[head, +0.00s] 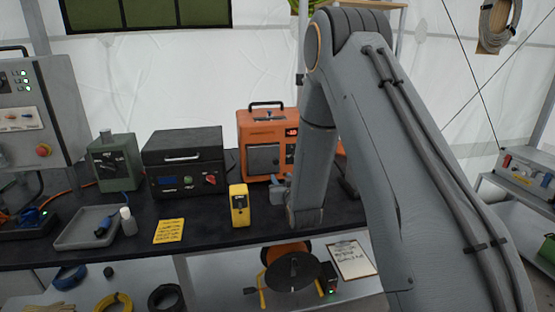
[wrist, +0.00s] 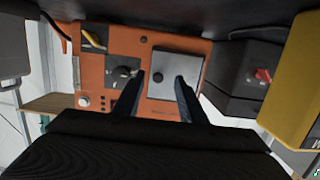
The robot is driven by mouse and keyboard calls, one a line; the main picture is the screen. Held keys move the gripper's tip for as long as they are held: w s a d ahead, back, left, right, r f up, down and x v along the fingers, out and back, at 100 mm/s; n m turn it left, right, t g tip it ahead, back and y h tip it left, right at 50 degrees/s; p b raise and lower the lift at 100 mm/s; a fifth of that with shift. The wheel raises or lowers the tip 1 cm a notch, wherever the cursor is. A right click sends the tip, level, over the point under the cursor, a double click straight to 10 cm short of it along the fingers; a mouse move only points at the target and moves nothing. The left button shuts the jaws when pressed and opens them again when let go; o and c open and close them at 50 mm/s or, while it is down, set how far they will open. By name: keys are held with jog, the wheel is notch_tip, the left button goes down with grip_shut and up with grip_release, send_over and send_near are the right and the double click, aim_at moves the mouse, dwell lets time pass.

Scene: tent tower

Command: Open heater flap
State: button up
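The orange heater (head: 283,125) stands at the back of the dark bench, with a black handle on top and a red display. Its grey flap (head: 263,159) is on the lower left of its front and looks closed. In the wrist view the heater (wrist: 95,65) appears upside down, and the flap (wrist: 187,65) is a silver plate with a dark round knob (wrist: 159,77). My gripper (wrist: 160,82) is open, its two dark fingers apart in front of the flap, with the knob between them in the picture. Contact cannot be told. In the head view my gripper (head: 278,183) is partly hidden by my arm.
A yellow device (head: 239,206) stands close to the left of my gripper. A black box (head: 183,163) with a red knob is left of the heater. A yellow note (head: 169,231), a grey tray (head: 85,230) and a white bottle (head: 128,221) are further left on the bench (head: 205,232).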

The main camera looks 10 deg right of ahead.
aim_at(276, 162)
jog(key=shift+t, duration=0.9)
jog(key=w+p, duration=0.1)
jog(key=w, duration=0.1)
jog(key=w+r+p, duration=0.1)
jog(key=w, duration=0.5)
jog(key=shift+w+r+p, duration=0.2)
jog(key=shift+w+p, duration=0.05)
jog(key=shift+p, duration=0.15)
grip_shut()
